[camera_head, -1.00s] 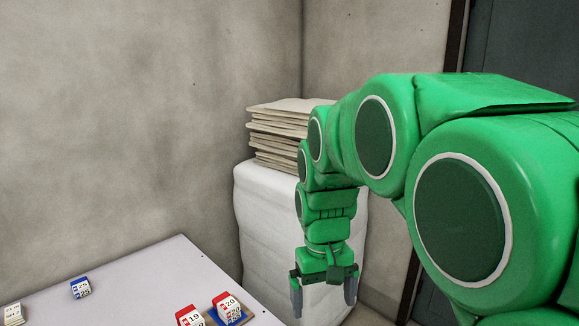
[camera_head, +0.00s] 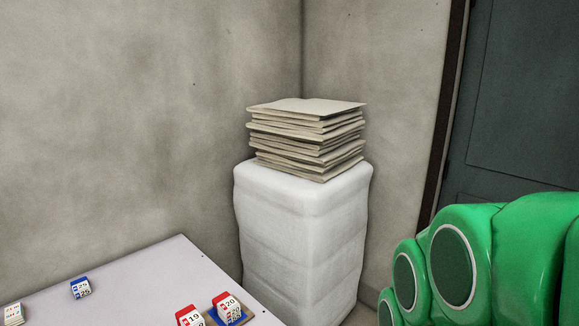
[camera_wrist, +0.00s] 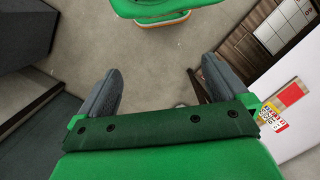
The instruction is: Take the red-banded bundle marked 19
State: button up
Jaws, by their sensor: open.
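The red-banded bundle marked 19 (camera_head: 190,317) sits at the bottom edge of the head view on the pale table, partly cut off by the frame. Just right of it is a red-banded bundle marked 20 (camera_head: 228,304), with blue beneath it. My gripper (camera_wrist: 160,68) is open and empty in the wrist view, with bare floor between its fingers. It is out of the head view, where only part of my green arm shows at lower right. Red and white marked items (camera_wrist: 273,112) show at the right of the wrist view, too small to identify.
A blue-banded bundle marked 25 (camera_head: 81,289) lies farther left on the table (camera_head: 150,275). Another bundle (camera_head: 13,314) is at the left edge. A white wrapped block (camera_head: 300,240) with stacked flat sheets (camera_head: 306,140) stands behind the table's right side.

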jog(key=shift+s+f, duration=0.15)
jog(key=shift+s, duration=0.3)
jog(key=shift+c, duration=0.4)
jog(key=w+a+n+t, duration=0.1)
jog(key=w+a, duration=0.2)
jog(key=w, duration=0.5)
jog(key=w+a+n, duration=0.1)
jog(key=w+a, duration=0.3)
jog(key=w, duration=0.4)
jog(key=n+t+y, duration=0.2)
jog(key=n+t, duration=0.1)
jog(key=n, duration=0.3)
send_near(190, 316)
jog(key=shift+s+d+f, duration=0.15)
jog(key=shift+s+f, duration=0.1)
jog(key=shift+f, duration=0.35)
jog(key=shift+w+a+f+n, duration=0.1)
jog(key=shift+a+f+n, duration=0.2)
jog(key=shift+a, duration=0.15)
jog(key=shift+f, duration=0.2)
jog(key=shift+w+x, duration=0.2)
jog(key=shift+x, duration=1.6)
jog(key=shift+w+x, duration=0.15)
jog(key=shift+x, duration=1.65)
